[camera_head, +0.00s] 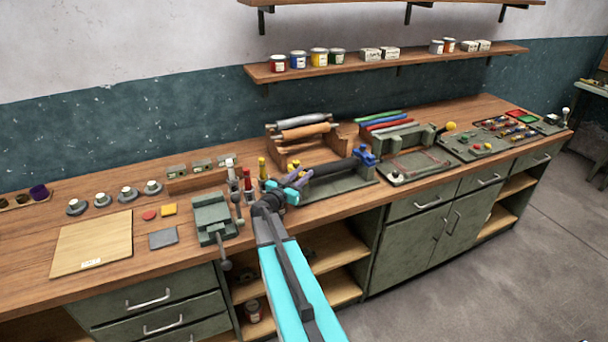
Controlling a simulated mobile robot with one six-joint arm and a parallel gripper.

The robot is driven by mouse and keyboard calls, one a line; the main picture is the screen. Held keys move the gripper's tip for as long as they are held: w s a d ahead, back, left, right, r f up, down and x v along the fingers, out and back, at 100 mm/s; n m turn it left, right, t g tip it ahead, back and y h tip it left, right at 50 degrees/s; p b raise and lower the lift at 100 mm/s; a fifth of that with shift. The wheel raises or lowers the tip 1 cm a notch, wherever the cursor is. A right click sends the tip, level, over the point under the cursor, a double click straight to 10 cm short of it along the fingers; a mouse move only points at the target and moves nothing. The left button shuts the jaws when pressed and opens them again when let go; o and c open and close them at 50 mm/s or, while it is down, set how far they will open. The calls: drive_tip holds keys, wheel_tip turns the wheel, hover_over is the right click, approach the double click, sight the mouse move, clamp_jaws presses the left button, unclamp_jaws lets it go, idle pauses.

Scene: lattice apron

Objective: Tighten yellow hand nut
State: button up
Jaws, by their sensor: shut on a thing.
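A fixture (343,184) with a dark horizontal bar (337,171) stands near the front edge of the bench. The yellow hand nut (294,165) shows as small yellow parts at the bar's left end, just beyond my fingers. My gripper (286,188), with teal fingertips, is at this left end and shut on the nut. A blue hand nut (364,156) sits at the bar's right end.
A wooden rack with rollers (304,132) is behind the fixture. A tray (416,164) stands to the right. Shelves (390,62) hang above.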

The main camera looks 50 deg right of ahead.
sight(301, 176)
drive_tip(key=shift+s+d+f, duration=0.1)
drive_tip(key=shift+s+d, duration=0.05)
drive_tip(key=shift+s, duration=0.15)
drive_tip(key=o, duration=1)
drive_tip(key=shift+o, duration=0.2)
drive_tip(key=shift+w, duration=0.15)
drive_tip(key=shift+a, duration=0.3)
drive_tip(key=v, duration=0.7)
drive_tip(key=shift+a, duration=0.3)
